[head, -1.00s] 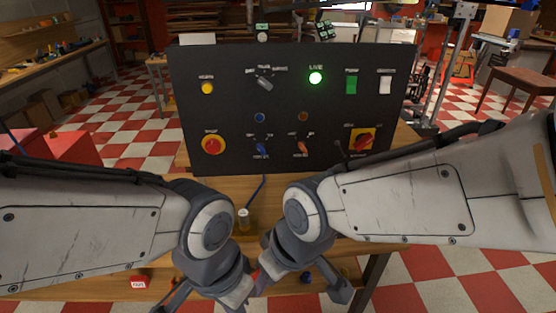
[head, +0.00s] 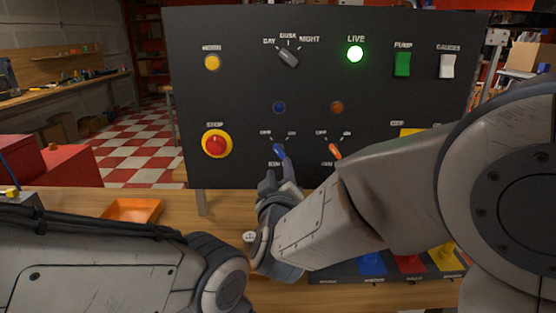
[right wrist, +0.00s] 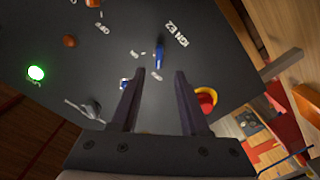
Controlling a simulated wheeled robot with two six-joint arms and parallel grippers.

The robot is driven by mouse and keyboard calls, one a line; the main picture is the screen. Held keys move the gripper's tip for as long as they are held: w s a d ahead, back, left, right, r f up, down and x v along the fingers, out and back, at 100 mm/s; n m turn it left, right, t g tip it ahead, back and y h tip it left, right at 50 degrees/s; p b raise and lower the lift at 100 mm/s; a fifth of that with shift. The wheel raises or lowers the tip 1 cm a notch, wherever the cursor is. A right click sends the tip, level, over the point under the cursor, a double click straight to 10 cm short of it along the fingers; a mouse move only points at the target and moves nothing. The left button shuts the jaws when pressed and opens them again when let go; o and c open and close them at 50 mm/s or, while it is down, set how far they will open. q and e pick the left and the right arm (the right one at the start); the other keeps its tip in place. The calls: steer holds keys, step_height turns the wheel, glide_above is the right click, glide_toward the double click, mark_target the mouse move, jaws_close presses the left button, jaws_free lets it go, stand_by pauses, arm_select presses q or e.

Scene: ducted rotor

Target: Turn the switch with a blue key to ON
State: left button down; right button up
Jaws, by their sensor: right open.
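The switch with the blue key (head: 279,150) is on the lower part of the black panel (head: 240,90). Its key is tilted, upper end leaning left toward the left one of two small labels, which are too small to read surely. My right gripper (head: 279,172) is just below and in front of it, pointing at the panel. In the right wrist view the gripper (right wrist: 158,78) is open and empty, and the blue key (right wrist: 159,55) shows beyond and between the fingertips, apparently untouched. My left forearm is at lower left; its gripper is out of view.
An orange key switch (head: 334,152) is right of the blue one. A red stop button (head: 215,144) is at left. A blue lamp (head: 279,107) sits above.

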mark_target(280, 155)
steer(key=w, duration=0.8)
steer(key=shift+w+d, duration=0.15)
steer(key=shift+w, duration=0.1)
jaws_close()
